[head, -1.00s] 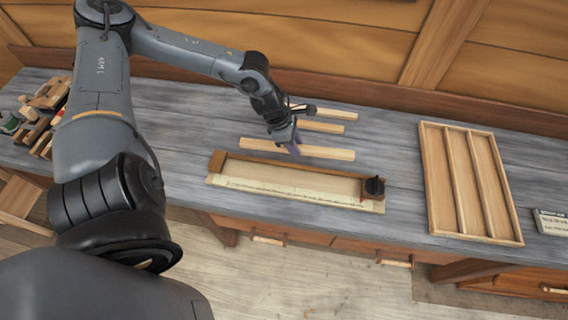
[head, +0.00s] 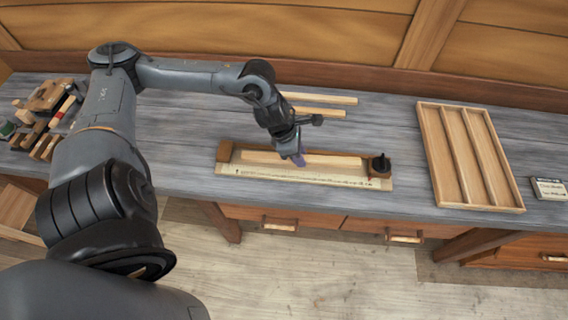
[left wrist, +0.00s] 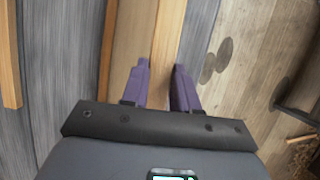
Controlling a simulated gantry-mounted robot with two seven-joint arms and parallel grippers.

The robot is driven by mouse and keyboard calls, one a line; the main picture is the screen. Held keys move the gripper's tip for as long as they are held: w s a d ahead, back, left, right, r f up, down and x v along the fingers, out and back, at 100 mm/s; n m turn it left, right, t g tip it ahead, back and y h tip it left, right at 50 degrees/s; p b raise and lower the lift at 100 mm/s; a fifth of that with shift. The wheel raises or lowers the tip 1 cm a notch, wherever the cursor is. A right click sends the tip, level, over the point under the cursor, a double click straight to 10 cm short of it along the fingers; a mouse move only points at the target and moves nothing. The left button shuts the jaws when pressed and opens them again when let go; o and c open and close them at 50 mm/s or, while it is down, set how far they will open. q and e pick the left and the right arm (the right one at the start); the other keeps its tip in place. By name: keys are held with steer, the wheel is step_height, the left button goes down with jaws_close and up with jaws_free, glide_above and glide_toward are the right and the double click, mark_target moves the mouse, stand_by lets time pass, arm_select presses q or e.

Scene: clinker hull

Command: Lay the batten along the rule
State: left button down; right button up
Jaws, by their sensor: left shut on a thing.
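The batten (head: 335,159), a pale wooden strip, lies within the outline of the shallow wooden frame that carries the rule, roughly parallel to it. I cannot tell whether it touches the frame's floor. The pale rule (head: 270,174) with dark marks runs along the frame's front edge. My left gripper (head: 297,159) is shut on the batten near its middle, and its purple fingertips hide part of it. In the left wrist view the left gripper (left wrist: 162,75) has wood between its fingers. My right gripper is not in view.
A wooden block (head: 224,151) stands at the frame's left end and a black knob (head: 380,164) at its right end. Two more battens (head: 320,98) lie behind. A divided tray (head: 431,155) is at right, with a small label (head: 550,189) beside it. Tools (head: 45,110) lie far left.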

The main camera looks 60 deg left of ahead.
mark_target(319, 162)
arm_select(q)
steer(key=w+d+r, duration=0.2)
steer(key=w+d, duration=0.1)
steer(key=shift+d+b, duration=0.1)
steer(key=shift+b, duration=0.25)
steer(key=s+a+f, duration=0.1)
steer(key=a+f, duration=0.1)
steer(key=a, duration=0.1)
steer(key=s+a+f+p, duration=0.1)
steer(key=a+f, duration=0.1)
steer(key=a, duration=0.1)
steer(key=s+a+f+p, duration=0.1)
steer(key=s+a+f, duration=0.1)
steer(key=a, duration=0.1)
steer(key=shift+a, duration=0.3)
steer(key=shift+f, duration=2.1)
steer(key=shift+f+b, duration=0.2)
steer(key=shift+b, duration=0.2)
steer(key=c, duration=1.1)
jaws_free()
steer(key=shift+a, duration=0.1)
